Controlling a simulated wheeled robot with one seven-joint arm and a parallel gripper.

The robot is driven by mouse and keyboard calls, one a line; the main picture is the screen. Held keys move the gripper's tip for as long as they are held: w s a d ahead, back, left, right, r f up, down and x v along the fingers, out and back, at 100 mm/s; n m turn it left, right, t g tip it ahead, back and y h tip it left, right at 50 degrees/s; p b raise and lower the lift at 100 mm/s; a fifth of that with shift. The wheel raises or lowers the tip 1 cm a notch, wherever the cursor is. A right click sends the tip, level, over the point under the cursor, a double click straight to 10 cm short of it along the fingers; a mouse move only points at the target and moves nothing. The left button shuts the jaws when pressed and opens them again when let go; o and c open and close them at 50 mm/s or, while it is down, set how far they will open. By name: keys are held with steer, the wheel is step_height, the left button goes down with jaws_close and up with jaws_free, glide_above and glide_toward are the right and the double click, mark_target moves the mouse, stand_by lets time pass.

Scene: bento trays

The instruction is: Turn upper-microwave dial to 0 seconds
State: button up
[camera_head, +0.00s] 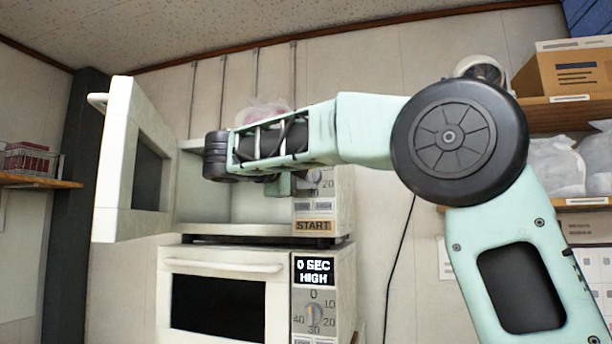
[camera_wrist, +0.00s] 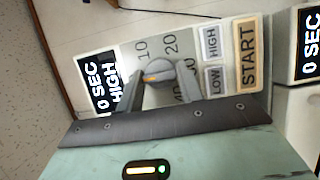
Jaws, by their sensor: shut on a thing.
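The upper microwave (camera_head: 248,216) stands on top of the lower one with its door open to the left. Its dial (camera_wrist: 157,72) is round and grey with an orange mark, which in the wrist view points left toward the display. The upper display (camera_wrist: 97,82) reads 0 SEC HIGH. My gripper (camera_wrist: 158,82) is shut on the dial, one finger at each side of it. The dial's 0 label is hidden by a finger. In the head view my gripper (camera_head: 281,186) is at the upper control panel, and my arm covers the upper display.
The open door (camera_head: 117,170) stands out to the left of my arm. The lower microwave (camera_head: 230,266) is shut, and its display (camera_head: 314,271) reads 0 SEC HIGH. The START button (camera_wrist: 247,53) lies beside the HIGH and LOW buttons. Shelves with boxes and bags are at right.

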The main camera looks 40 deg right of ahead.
stand_by(0.4)
steer(key=o, duration=1)
steer(key=shift+a, duration=0.1)
steer(key=b+v, duration=0.4)
steer(key=v, duration=1.3)
steer(key=shift+s+a, duration=0.1)
steer(key=shift+s, duration=0.05)
steer(key=shift+f, duration=0.1)
